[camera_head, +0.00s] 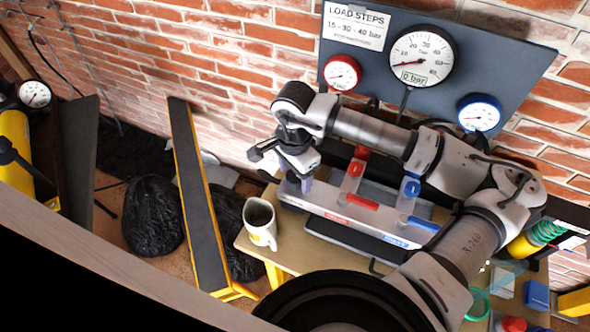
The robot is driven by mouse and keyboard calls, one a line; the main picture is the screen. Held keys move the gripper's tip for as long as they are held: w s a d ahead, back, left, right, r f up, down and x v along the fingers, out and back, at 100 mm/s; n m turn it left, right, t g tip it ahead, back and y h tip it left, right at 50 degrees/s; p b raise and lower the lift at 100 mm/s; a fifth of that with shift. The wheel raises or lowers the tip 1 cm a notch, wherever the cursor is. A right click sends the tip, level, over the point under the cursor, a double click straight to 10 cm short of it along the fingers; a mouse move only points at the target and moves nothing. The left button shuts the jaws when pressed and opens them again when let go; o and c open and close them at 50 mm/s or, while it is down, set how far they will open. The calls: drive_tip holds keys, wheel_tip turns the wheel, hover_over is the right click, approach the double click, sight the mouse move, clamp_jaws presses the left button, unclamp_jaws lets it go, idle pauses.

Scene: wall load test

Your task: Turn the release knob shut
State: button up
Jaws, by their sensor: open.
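My gripper (304,180) is open above the left end of the pale metal block (330,206) on the wooden bench. A small purple-grey piece shows at its tips; I cannot tell whether it is a fingertip or part of a knob. The release knob is not clearly visible and may be hidden by the gripper. Contact cannot be made out. A red lever (362,202) and a blue lever (423,224) lie on the block, right of my gripper. The large gauge (423,56) has a "0 bar" display.
A red-rimmed gauge (342,73) and a blue-rimmed gauge (479,115) hang on the blue-grey panel (400,22) behind my arm. A white mug (260,226) stands at the bench's left edge. A yellow-edged dark beam (197,200) leans against the brick wall. My arm covers the bench's right part.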

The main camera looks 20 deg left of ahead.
drive_tip(key=shift+c, duration=0.4)
drive_tip(key=c, duration=0.9)
drive_tip(key=shift+f, duration=0.1)
